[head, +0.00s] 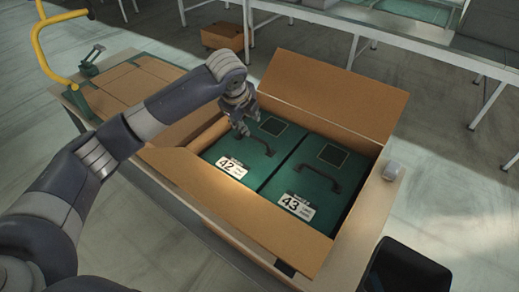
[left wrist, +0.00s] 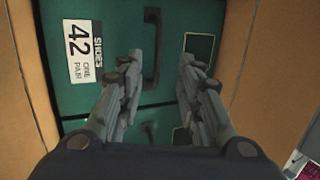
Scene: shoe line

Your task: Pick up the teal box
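Two teal shoe boxes lie side by side in an open cardboard carton (head: 343,89). The left teal box (head: 218,157) bears a white label "42" and has a dark handle. The right teal box (head: 322,207) bears a label "43" and has its own dark handle (head: 320,179). My left gripper (head: 243,130) is over the box marked 42, near its handle. In the left wrist view the gripper (left wrist: 160,82) has its fingers apart, with the 42 box's handle (left wrist: 151,50) showing beyond and between them. I see nothing held. My right gripper is not in view.
The carton's raised flaps surround the boxes, and the carton stands on a table (head: 362,245). A small grey object (head: 393,170) sits by the right edge.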

